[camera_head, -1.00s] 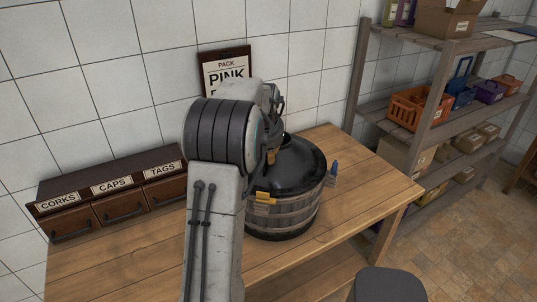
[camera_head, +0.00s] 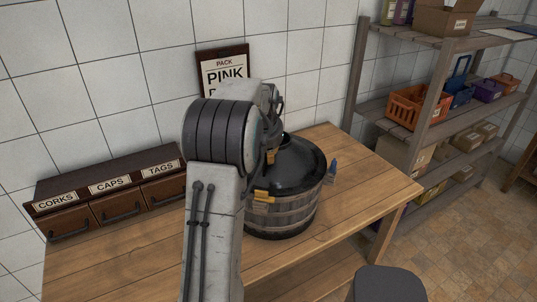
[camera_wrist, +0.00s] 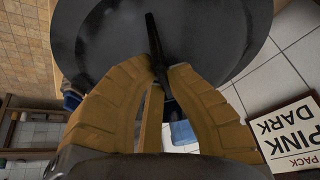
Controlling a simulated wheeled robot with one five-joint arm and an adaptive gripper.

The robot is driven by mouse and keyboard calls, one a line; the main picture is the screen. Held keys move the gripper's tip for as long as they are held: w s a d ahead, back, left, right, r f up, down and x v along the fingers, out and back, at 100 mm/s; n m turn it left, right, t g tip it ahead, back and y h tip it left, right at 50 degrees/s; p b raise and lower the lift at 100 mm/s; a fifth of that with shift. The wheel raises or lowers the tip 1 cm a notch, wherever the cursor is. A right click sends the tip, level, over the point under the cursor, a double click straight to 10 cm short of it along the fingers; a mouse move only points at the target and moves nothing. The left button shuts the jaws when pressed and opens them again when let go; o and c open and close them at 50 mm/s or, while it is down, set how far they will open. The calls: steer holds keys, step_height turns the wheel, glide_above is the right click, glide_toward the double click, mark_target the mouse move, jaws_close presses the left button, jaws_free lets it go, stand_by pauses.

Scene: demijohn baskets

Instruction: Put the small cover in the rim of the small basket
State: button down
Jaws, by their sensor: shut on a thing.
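The small basket (camera_head: 285,214) is a round tub of wooden staves with dark bands, standing upright on the wooden table. A black domed cover (camera_head: 303,160) sits over its top; I cannot tell whether it is fully seated in the rim. In the wrist view the dark cover (camera_wrist: 205,30) fills the top, with a thin black handle bar between my yellow fingers. My gripper (camera_wrist: 162,75) is shut on that handle. In the head view my arm hides most of the gripper and the left side of the basket and cover. A yellow piece (camera_head: 264,196) shows at the basket's upper side.
A drawer box (camera_head: 110,196) labelled corks, caps and tags stands at the table's back left. A shelf rack (camera_head: 432,100) with crates is at the right. The table's (camera_head: 385,182) right end is clear.

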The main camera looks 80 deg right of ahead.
steer(key=c, duration=1.3)
jaws_free()
steer(key=shift+c, duration=0.2)
steer(key=v, duration=1.2)
